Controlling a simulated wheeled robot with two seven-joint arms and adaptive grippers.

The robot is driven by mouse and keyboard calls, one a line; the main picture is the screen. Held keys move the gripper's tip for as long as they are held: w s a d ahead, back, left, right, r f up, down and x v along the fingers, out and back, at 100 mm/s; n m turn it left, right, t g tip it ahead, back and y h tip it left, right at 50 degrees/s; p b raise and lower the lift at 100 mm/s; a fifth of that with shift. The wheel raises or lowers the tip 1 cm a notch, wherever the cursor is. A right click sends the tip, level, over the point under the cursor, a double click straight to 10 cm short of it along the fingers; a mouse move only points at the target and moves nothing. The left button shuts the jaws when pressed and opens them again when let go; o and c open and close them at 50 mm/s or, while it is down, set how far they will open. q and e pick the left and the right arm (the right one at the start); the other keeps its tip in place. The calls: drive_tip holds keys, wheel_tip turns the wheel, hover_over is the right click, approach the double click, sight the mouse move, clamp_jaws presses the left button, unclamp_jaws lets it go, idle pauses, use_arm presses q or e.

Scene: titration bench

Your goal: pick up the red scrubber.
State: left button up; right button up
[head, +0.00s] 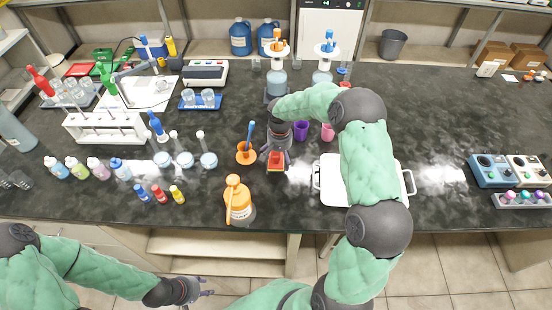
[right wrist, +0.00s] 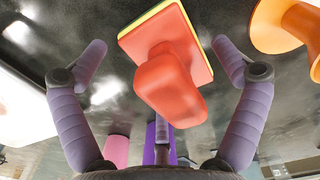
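The red scrubber (head: 276,163) has a red handle on a flat red block with a yellow-green layer. It lies on the dark bench near its front edge. In the right wrist view the scrubber (right wrist: 172,80) sits between my spread fingers, with visible gaps on both sides. My right gripper (head: 275,154) is open above and around the scrubber and does not appear to touch it. In the right wrist view my right gripper (right wrist: 163,58) holds nothing. My left gripper (head: 198,294) is low in front of the bench, away from the scrubber; its finger opening is unclear.
An orange holder (head: 246,154) with a blue tool stands just left of the scrubber. An orange-topped bottle (head: 239,202) stands in front. Purple (head: 300,131) and pink (head: 327,132) cups are behind right. A white tray (head: 329,198) lies right, partly under my arm.

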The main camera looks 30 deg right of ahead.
drive_tip(key=c, duration=0.8)
drive_tip(key=shift+r, duration=0.1)
drive_tip(key=shift+r, duration=0.25)
wheel_tip(320, 180, up, 3)
drive_tip(key=shift+s+a+r+p, duration=0.1)
drive_tip(key=shift+s+p, duration=0.05)
drive_tip(key=shift+p, duration=0.2)
drive_tip(key=s+a+r, duration=0.2)
drive_tip(key=s+r, duration=0.1)
drive_tip(key=s, duration=0.1)
drive_tip(key=s+a+r+p, duration=0.1)
drive_tip(key=s+a+r, duration=0.1)
drive_tip(key=s+r, duration=0.1)
drive_tip(key=s+a+r+p, duration=0.1)
drive_tip(key=s+a+r, duration=0.1)
drive_tip(key=s, duration=0.3)
drive_tip(key=shift+a+r, duration=0.25)
drive_tip(key=shift+r, duration=0.35)
